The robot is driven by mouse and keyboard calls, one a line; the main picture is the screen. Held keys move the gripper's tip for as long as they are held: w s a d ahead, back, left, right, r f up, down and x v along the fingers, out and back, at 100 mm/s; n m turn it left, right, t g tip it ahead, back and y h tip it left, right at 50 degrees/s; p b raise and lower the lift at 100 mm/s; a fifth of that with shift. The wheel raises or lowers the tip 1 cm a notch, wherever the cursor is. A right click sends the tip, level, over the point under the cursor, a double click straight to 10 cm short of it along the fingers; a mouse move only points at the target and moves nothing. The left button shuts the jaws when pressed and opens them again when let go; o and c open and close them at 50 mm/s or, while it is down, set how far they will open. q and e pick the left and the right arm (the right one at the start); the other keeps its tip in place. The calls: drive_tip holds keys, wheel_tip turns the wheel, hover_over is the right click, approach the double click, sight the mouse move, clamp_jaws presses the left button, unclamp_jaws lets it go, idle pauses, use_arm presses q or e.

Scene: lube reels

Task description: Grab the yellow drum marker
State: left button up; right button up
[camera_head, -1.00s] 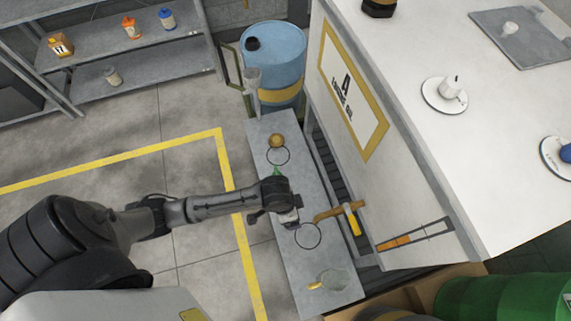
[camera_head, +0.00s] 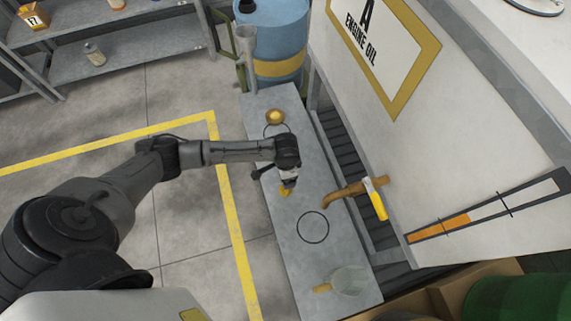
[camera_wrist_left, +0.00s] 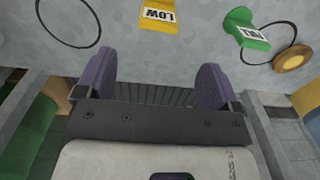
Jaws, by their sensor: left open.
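The yellow drum marker (camera_wrist_left: 159,15), a bent tag with a "LOW" label, lies on the grey bench between two drawn circles, at the top edge of the left wrist view. In the head view only a small yellow part of it (camera_head: 286,192) shows by my left fingertips. My left gripper (camera_wrist_left: 154,78) is open, its purple-grey fingers apart with nothing between them; it points down over the bench in the head view (camera_head: 288,183). A green marker (camera_wrist_left: 246,28) lies to the right in the wrist view; my arm hides it in the head view. My right gripper is out of view.
The near circle (camera_head: 313,226) is empty. A clear jug (camera_head: 350,280) stands at the bench's near end. A tank with a tap (camera_head: 345,193) rises close on the right; a blue drum (camera_head: 275,40) stands behind.

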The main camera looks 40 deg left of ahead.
use_arm(q)
wheel_tip(320, 180, down, 6)
drive_tip(key=shift+d+f+b, duration=0.1)
drive_tip(key=shift+f+b, duration=0.05)
drive_tip(key=shift+b, duration=1)
wheel_tip(320, 180, down, 5)
drive_tip(key=b, duration=0.3)
drive_tip(key=shift+s+b, duration=0.15)
drive_tip(key=shift+b, duration=0.2)
drive_tip(key=shift+c, duration=0.6)
drive_tip(key=c, duration=0.8)
drive_tip(key=shift+c, duration=0.4)
